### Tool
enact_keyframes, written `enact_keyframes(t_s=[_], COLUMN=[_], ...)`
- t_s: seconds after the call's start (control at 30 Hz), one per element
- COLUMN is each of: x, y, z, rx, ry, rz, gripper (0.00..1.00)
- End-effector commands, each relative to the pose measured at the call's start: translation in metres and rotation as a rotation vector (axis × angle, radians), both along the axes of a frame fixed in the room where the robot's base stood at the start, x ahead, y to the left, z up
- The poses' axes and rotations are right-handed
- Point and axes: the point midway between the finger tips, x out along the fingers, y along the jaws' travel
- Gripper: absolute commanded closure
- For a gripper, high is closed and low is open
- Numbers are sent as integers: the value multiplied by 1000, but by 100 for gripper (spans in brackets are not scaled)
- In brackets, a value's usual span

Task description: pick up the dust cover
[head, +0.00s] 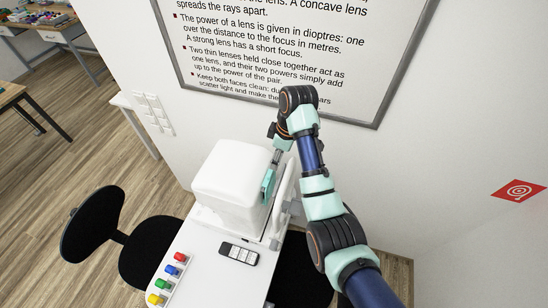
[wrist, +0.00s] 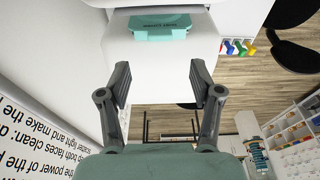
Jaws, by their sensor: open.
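The dust cover (head: 228,180) is a white, box-shaped cover with rounded edges. It stands on the white table in the head view. A teal piece (head: 268,186) shows on its right side; in the wrist view this teal piece (wrist: 160,27) carries small lettering, partly readable as "cover". The white cover (wrist: 158,68) also fills the upper middle of the wrist view. My gripper (head: 277,158) is at the cover's upper right side in the head view. In the wrist view my gripper (wrist: 160,78) is open, with nothing held; the white surface shows beyond the fingers. Contact cannot be told.
The white table (head: 208,268) holds a dark remote-like device (head: 239,254) and a strip of coloured knobs (head: 168,278). Black chairs (head: 95,225) stand at the left and below. A wall board (head: 300,45) hangs behind my arm. A red sign (head: 519,190) is at the right.

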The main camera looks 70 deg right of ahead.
Motion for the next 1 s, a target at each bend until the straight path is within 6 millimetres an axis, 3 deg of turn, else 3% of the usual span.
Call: enact_keyframes(t_s=[0.17,0.6,1.0], x=[3,18,21], y=[1,2,2], z=[-14,-87,-98], rx=[1,-1,-2], ry=[1,-1,-1], rz=[0,0,0], gripper=[35,35,35])
